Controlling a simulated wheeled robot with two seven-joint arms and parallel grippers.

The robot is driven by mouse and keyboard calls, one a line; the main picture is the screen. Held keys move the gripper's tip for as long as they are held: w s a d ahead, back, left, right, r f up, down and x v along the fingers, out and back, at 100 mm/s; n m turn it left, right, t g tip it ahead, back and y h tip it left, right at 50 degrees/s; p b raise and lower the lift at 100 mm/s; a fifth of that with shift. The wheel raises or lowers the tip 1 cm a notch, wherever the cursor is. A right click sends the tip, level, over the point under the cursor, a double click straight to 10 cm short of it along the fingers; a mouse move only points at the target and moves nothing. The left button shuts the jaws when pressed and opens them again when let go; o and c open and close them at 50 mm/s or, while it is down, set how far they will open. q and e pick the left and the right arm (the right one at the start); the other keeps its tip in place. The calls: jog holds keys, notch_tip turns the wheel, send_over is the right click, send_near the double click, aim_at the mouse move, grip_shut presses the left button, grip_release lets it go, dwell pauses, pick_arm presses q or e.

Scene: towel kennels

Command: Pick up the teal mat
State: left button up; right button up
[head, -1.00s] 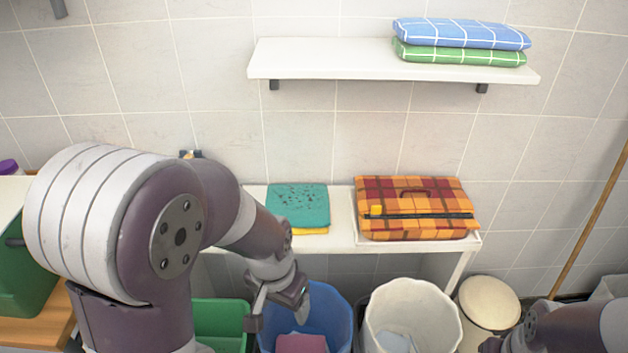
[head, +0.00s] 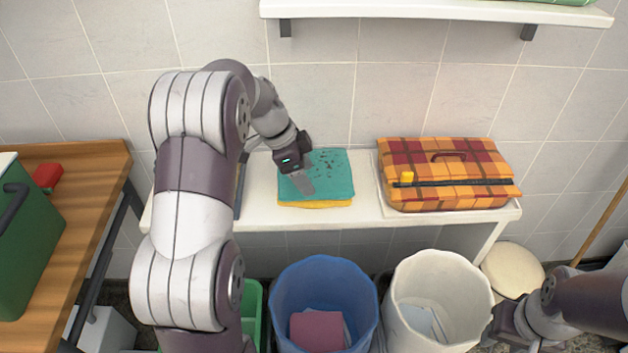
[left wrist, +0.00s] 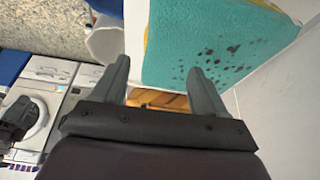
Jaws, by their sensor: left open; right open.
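The teal mat (head: 335,170), folded and speckled with dark spots, lies on top of a yellow cloth (head: 318,204) on the white bench. It also shows in the left wrist view (left wrist: 215,45), ahead of the fingers. My left gripper (head: 303,184) is open and over the left part of the mat in the head view. In the left wrist view its two fingers (left wrist: 160,78) are spread with nothing between them; whether they touch the mat I cannot tell. My right gripper (head: 498,332) is open, low at the bottom right near the white bin, partly cut off.
An orange plaid case (head: 450,178) sits on a white tray right of the mat. Below the bench stand a blue bin (head: 283,290) with cloths inside, a white bin (head: 398,318) and a green bin (head: 251,300). A shelf (head: 440,10) hangs above.

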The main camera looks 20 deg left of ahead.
aim_at(316, 188)
pick_arm(q)
jog(key=x, duration=0.4)
jog(key=shift+w+d+f, duration=0.1)
jog(key=shift+w+d, duration=0.1)
jog(key=shift+d, duration=0.05)
jog(key=c, duration=1.3)
